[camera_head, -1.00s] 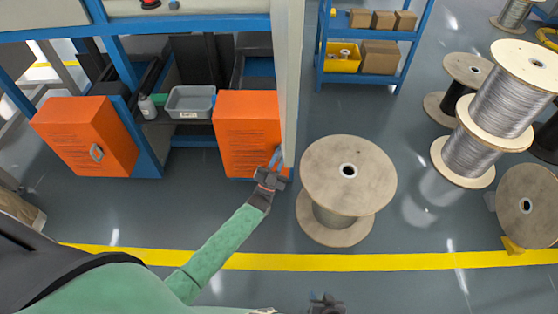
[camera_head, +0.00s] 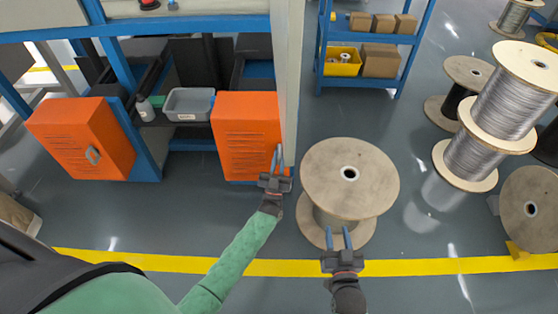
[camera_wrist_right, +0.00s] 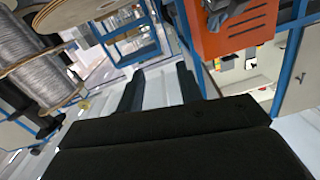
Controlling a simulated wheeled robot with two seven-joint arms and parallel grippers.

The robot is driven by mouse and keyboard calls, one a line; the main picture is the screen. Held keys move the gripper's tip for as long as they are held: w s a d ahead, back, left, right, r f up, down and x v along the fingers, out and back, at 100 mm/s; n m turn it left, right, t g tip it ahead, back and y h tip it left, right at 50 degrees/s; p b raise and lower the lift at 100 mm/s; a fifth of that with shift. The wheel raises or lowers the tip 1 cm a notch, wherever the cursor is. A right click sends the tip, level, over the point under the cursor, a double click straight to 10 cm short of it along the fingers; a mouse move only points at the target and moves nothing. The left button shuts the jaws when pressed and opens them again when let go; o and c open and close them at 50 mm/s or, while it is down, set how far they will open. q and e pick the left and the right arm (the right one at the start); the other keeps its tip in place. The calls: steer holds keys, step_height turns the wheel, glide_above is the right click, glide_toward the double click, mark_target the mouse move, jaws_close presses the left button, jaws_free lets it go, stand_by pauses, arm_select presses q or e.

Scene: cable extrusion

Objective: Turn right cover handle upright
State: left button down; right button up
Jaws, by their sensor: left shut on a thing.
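The right orange cover (camera_head: 246,125) stands closed below the workbench, beside a pale upright panel. My left gripper (camera_head: 278,158) is at its right edge, fingers pointing up the picture and shut on the cover's handle. The handle is hidden by the fingers, so its angle cannot be told. My right gripper (camera_head: 338,232) is open and empty, in front of the large wooden spool. In the right wrist view its two dark fingers (camera_wrist_right: 160,90) are apart with nothing between them. An orange cover (camera_wrist_right: 238,22) shows at the top of that view.
The left orange cover (camera_head: 85,140) has a grey handle (camera_head: 93,155). A grey bin (camera_head: 190,103) and bottle stand between the covers. The large wooden spool (camera_head: 350,175) is close to both grippers. Wire spools (camera_head: 492,110) stand at right.

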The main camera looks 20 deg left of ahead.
arm_select(q)
steer(key=shift+n+y, duration=0.5)
arm_select(e)
steer(key=shift+w+r+t, duration=0.2)
steer(key=shift+r+t, duration=0.15)
steer(key=shift+r, duration=0.55)
steer(key=shift+w+r+t, duration=0.15)
steer(key=shift+r+t, duration=0.2)
steer(key=shift+r, duration=0.55)
arm_select(q)
steer(key=c, duration=1.5)
jaws_free()
steer(key=shift+o, duration=0.2)
steer(key=shift+f, duration=0.1)
